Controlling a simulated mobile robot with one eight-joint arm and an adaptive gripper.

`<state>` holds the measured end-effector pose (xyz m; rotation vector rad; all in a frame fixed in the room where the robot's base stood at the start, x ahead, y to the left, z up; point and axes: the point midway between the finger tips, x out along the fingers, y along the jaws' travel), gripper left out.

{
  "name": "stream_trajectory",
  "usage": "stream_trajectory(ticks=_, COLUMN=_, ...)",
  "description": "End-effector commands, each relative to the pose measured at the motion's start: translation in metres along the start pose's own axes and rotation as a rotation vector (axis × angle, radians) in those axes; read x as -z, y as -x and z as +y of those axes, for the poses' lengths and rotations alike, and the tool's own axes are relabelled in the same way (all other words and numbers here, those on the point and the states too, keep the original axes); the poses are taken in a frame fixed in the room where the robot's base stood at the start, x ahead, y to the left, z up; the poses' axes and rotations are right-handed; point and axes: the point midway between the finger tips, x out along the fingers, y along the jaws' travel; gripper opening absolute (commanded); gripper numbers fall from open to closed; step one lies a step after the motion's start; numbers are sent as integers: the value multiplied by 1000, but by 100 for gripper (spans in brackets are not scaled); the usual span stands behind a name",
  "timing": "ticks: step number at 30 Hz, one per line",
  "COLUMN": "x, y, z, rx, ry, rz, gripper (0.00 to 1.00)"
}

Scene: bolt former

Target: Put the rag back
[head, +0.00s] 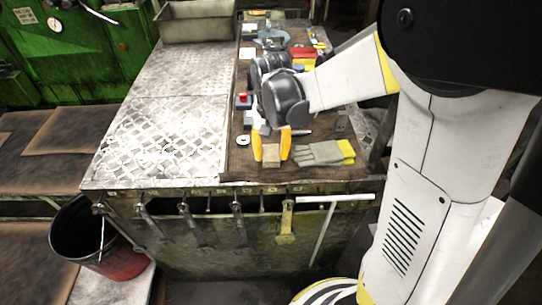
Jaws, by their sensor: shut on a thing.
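My gripper (271,147), with two yellow fingers, is over the front part of the brown mat on the workbench. It is shut on a small tan piece (271,156), which looks like the rag and shows between the fingertips. I cannot tell whether the piece touches the mat (232,169) or is held just above it. My wrist and arm hide part of the mat behind the gripper.
A grey glove with a yellow cuff (325,153) lies right of the gripper. A white ring (243,141) and a red-topped box (243,100) lie left. Tools hang on the bench front (238,215). A black-and-red bucket (108,245) stands on the floor.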

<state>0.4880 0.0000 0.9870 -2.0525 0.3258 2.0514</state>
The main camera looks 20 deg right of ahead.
Motion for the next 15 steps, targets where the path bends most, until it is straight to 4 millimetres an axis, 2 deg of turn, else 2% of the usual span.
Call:
stream_trajectory(ticks=1, x=0, y=-6, z=0, rx=0, ry=0, rz=0, gripper=5)
stream_trajectory(ticks=11, x=0, y=-8, z=0, rx=0, ry=0, rz=0, gripper=5)
stream_trajectory(ticks=12, x=0, y=-8, z=0, rx=0, ry=0, rz=0, gripper=46)
stream_trajectory(ticks=13, x=0, y=-8, z=0, rx=0, ry=0, rz=0, gripper=50)
stream_trajectory(ticks=15, x=0, y=-7, z=0, rx=0, ry=0, rz=0, gripper=50)
